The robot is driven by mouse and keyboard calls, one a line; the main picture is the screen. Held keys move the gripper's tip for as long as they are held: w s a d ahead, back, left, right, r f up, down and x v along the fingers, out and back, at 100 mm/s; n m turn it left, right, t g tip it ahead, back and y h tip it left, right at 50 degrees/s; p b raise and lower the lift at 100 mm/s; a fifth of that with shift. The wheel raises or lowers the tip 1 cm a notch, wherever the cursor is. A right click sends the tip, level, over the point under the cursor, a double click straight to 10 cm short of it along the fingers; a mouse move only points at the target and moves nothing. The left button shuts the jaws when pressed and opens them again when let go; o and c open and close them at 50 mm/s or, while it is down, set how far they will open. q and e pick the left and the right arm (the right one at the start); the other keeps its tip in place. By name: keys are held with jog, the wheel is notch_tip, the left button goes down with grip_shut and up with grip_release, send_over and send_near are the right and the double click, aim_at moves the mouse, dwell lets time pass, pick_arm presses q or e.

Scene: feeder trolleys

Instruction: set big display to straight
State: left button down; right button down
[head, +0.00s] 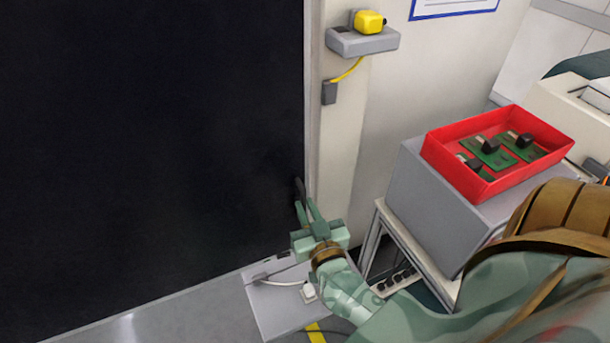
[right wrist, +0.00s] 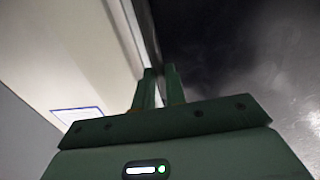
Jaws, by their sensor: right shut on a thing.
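The big display (head: 150,150) is a large dark panel filling the left of the head view. In the right wrist view its dark face (right wrist: 225,50) fills the upper right. My right gripper (head: 304,207) is at the display's right edge, low down, beside the pale post. Its green fingers (right wrist: 160,85) show in the right wrist view, close together and shut on the display at its edge. A small dark part shows at the fingertips; its shape is hard to make out. My left gripper is not in view.
A pale post (head: 342,150) stands right of the display, with a grey shelf (head: 362,42) holding a yellow device (head: 369,22). A red tray (head: 455,170) of green boards sits on a grey box (head: 425,205) at right. A grey plate with a cable lies below my gripper.

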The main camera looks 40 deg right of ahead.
jog(key=shift+a+f, duration=0.1)
jog(key=shift+a, duration=0.05)
jog(key=c, duration=1.5)
grip_release()
jog(key=shift+o, duration=0.2)
jog(key=shift+w, duration=0.15)
jog(key=v, duration=1.6)
jog(key=shift+a, duration=0.1)
